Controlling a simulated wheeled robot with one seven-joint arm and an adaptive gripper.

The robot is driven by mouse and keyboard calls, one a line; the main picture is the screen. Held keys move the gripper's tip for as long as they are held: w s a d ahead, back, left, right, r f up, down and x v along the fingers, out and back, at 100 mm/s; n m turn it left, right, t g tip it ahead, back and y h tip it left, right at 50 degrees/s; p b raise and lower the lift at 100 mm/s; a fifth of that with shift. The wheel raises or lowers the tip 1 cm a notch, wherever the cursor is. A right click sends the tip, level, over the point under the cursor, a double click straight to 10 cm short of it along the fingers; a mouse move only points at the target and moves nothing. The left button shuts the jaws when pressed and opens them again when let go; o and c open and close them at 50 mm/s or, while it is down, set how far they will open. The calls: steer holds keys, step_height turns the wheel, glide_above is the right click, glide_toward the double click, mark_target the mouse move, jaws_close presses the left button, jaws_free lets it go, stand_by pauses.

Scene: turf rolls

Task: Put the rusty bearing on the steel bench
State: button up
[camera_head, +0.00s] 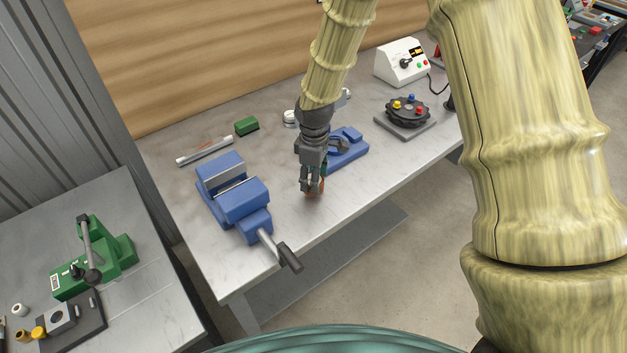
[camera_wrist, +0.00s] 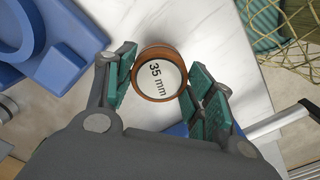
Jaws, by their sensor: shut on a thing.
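The rusty bearing (camera_wrist: 140,86) is a brown-orange ring around a white face marked "35 mm". My gripper (camera_wrist: 158,84) is shut on it, with green pads at its left and right sides. In the head view my gripper (camera_head: 313,188) points down low over the grey metal-topped bench (camera_head: 290,225), between a blue vise and a blue fixture. Only a small brown part of the bearing (camera_head: 322,187) shows there. I cannot tell whether the bearing touches the bench top.
The blue vise (camera_head: 240,200) stands just left, its handle (camera_head: 288,257) over the front edge. The blue fixture (camera_head: 347,150) is close behind right. A rotary plate (camera_head: 407,112) and white control box (camera_head: 401,63) are farther right. Bench top in front of the gripper is clear.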

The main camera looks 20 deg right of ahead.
steer(key=shift+f+p, duration=0.5)
steer(key=shift+f, duration=0.7)
steer(key=shift+f, duration=0.15)
steer(key=o, duration=1.3)
steer(key=shift+c, duration=0.2)
steer(key=shift+r, duration=0.25)
step_height(320, 180, up, 12)
steer(key=b, duration=0.4)
